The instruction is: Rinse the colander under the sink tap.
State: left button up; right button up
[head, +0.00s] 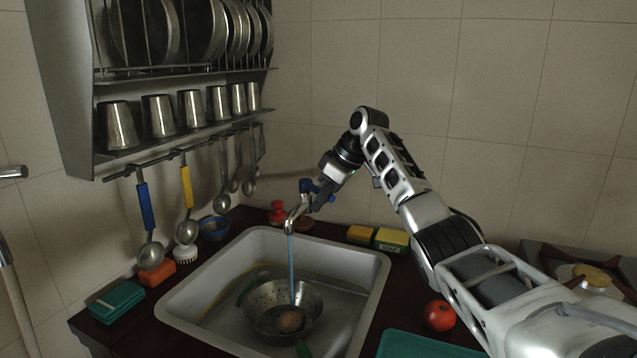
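The metal colander (260,304) sits in the sink (178,307), with a round brown item (290,320) in it. The tap (291,221) stands at the sink's back edge. A thin blue stream of water (291,265) falls from its spout into the colander. My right gripper (312,197) is at the tap, by its blue handle (319,187). The fingers are small and partly hidden there, so I cannot tell if they are closed on the handle. My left gripper is out of view.
Green vegetables (251,288) lie in the sink beside the colander. Sponges (391,240) stand behind the sink. A tomato (439,315) and a teal board (425,345) are at the right. A rack of plates, cups and hanging ladles (150,252) is on the left wall.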

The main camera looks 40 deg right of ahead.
jog(key=shift+w+d+r+p, duration=0.1)
jog(key=shift+d+r+p, duration=0.1)
jog(key=shift+p, duration=0.3)
jog(key=shift+w+d+f+p, duration=0.25)
jog(key=shift+d+p, duration=0.15)
jog(key=shift+p, duration=0.25)
jog(key=shift+d, duration=0.1)
jog(key=shift+w+d, duration=0.3)
jog(key=shift+d, duration=0.2)
